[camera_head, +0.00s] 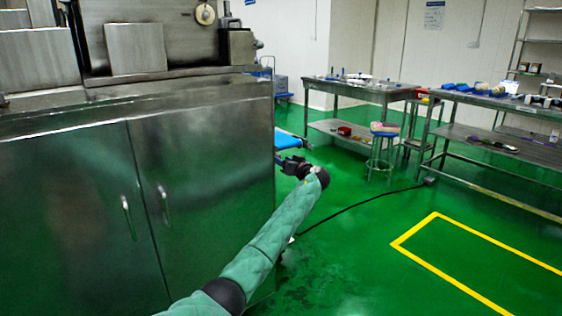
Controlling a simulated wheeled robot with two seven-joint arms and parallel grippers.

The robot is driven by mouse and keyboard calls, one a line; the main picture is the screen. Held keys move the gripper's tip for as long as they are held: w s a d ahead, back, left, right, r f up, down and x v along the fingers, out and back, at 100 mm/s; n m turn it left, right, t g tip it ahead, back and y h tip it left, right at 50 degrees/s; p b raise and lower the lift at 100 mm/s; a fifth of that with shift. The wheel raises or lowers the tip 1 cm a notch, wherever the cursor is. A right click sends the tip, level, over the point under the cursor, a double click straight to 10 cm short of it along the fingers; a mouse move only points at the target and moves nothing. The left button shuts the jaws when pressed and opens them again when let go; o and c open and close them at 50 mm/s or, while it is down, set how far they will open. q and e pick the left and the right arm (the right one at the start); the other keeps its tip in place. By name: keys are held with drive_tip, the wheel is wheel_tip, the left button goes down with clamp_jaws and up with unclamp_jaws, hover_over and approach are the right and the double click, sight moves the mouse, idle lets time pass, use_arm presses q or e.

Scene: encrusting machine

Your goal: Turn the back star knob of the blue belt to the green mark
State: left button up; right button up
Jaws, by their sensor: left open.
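The blue belt (292,140) juts out past the right end of the steel machine, and only a short part of it shows. My left gripper (283,160) is small and dark in the picture, at the end of my green-sleeved arm. It is open, just below the near edge of the belt and close to the machine's right side. I cannot make out the back star knob or the green mark. I cannot tell whether the gripper touches anything. My right gripper is out of view.
The steel cabinet (70,215) of the machine fills the left side. Steel tables (345,87) with small items stand at the back right, with a stool (381,150) before them. A black cable (360,203) crosses the green floor. The yellow-marked floor area (440,265) is clear.

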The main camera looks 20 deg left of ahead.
use_arm(q)
drive_tip(key=shift+x, duration=1.05)
drive_tip(key=c, duration=1)
drive_tip(key=shift+m, duration=0.4)
